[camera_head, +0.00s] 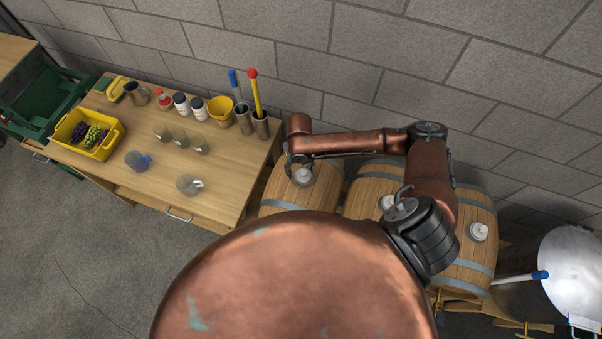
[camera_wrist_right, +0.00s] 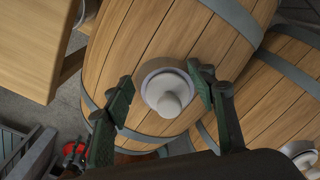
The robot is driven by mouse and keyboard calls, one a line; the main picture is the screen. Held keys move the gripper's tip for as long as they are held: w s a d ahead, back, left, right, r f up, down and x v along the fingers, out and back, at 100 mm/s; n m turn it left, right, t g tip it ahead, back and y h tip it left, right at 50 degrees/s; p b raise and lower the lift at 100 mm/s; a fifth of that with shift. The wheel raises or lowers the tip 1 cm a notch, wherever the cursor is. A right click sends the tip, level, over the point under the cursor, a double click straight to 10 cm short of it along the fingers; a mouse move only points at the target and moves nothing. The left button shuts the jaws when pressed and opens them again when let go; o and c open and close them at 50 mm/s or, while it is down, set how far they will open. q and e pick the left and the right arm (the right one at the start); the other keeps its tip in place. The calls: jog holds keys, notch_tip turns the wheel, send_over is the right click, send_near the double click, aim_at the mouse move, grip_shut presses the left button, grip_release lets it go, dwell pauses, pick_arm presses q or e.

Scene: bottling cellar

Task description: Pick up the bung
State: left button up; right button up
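A pale white bung (camera_head: 304,177) sits on top of the left wooden barrel (camera_head: 271,194). In the right wrist view the bung (camera_wrist_right: 168,92) is round with a knob, in a collar on the barrel (camera_wrist_right: 130,45). My right gripper (camera_head: 297,163) is over this barrel, close to the bung. In the right wrist view its two dark green fingers (camera_wrist_right: 161,88) stand apart, one on each side of the bung. A gap shows on the left; I cannot tell whether the right finger touches it. My left gripper is not in view.
More barrels stand to the right, with a second bung (camera_head: 387,203) and a third bung (camera_head: 478,232). A wooden table (camera_head: 225,165) on the left holds a yellow crate (camera_head: 111,143), cups and bottles. A block wall (camera_head: 380,50) runs behind.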

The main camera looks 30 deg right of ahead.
aim_at(304, 173)
jog(key=shift+w+r, duration=0.1)
jog(key=shift+w, duration=0.05)
jog(key=shift+c, duration=1.5)
jog(key=s, duration=0.2)
jog(key=shift+s+d+r, duration=0.15)
jog(key=shift+s+r, duration=0.2)
jog(key=shift+s, duration=0.05)
jog(key=c, duration=0.5)
jog(key=shift+s, duration=0.4)
jog(key=shift+c, duration=0.4)
jog(key=shift+s, duration=0.5)
jog(key=shift+w+f, duration=0.15)
jog(key=shift+w, duration=0.35)
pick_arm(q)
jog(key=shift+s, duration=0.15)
pick_arm(e)
jog(key=shift+w, duration=0.15)
